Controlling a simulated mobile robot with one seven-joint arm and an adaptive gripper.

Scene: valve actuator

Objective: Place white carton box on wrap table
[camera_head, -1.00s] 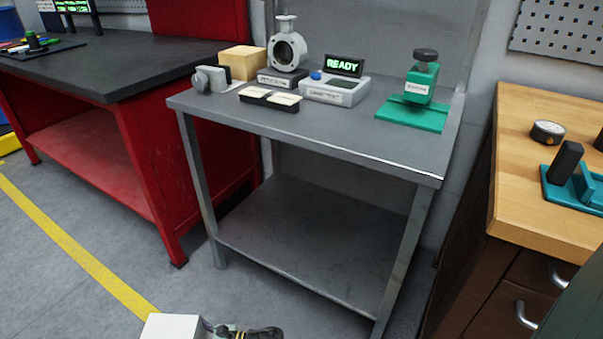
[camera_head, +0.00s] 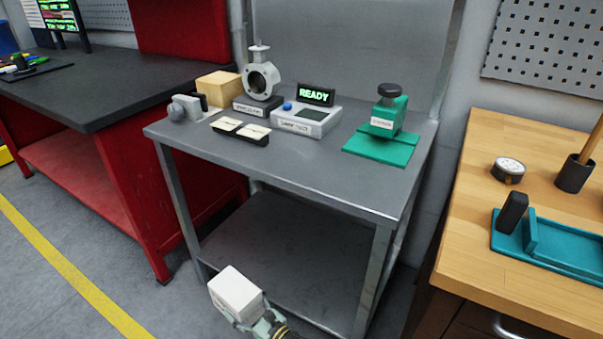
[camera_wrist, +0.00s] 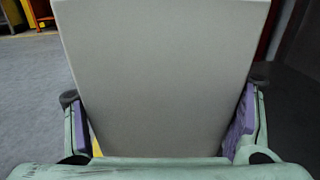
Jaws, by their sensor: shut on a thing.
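The white carton box (camera_head: 236,292) is at the bottom of the head view, tilted, in front of the grey metal table's lower shelf and below its top. My gripper (camera_head: 257,316) is shut on it from below and right in the picture. In the wrist view the carton (camera_wrist: 160,75) fills the middle, with a purple-padded finger of my gripper (camera_wrist: 165,115) on each side. No table is clearly marked as the wrap table. The nearest is the grey metal table (camera_head: 305,182), with bare top along its front.
On the grey table stand a valve body (camera_head: 262,80), a tan block (camera_head: 219,89), a small tray (camera_head: 240,130), a tester reading READY (camera_head: 306,120) and a green press (camera_head: 385,130). A red bench (camera_head: 190,200) is left; a wooden-top bench (camera_head: 470,240) is right.

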